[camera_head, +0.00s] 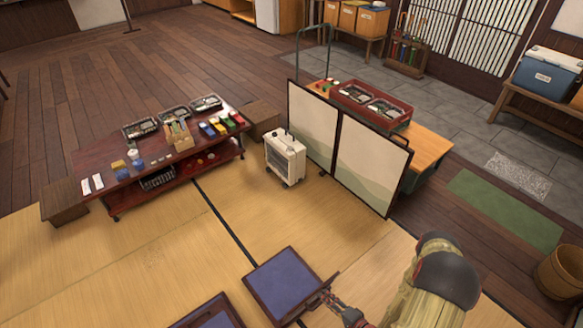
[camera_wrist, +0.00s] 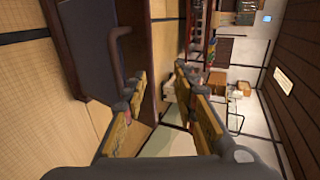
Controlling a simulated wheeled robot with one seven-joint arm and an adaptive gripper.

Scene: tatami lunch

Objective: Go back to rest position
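My arm reaches in from the lower right of the head view. My gripper (camera_head: 327,290) is small there, at the right edge of a dark-framed tray with a blue surface (camera_head: 283,284). In the wrist view the two fingers of my gripper (camera_wrist: 160,82) stand apart, with nothing between them. The tray's dark wall and curved handle (camera_wrist: 117,58) show just beside the left finger. I cannot tell whether the finger touches the handle.
Another blue tray (camera_head: 217,318) lies at the bottom edge. A white heater (camera_head: 286,158) and a folding screen (camera_head: 370,165) stand behind. The tatami (camera_head: 150,265) between is clear.

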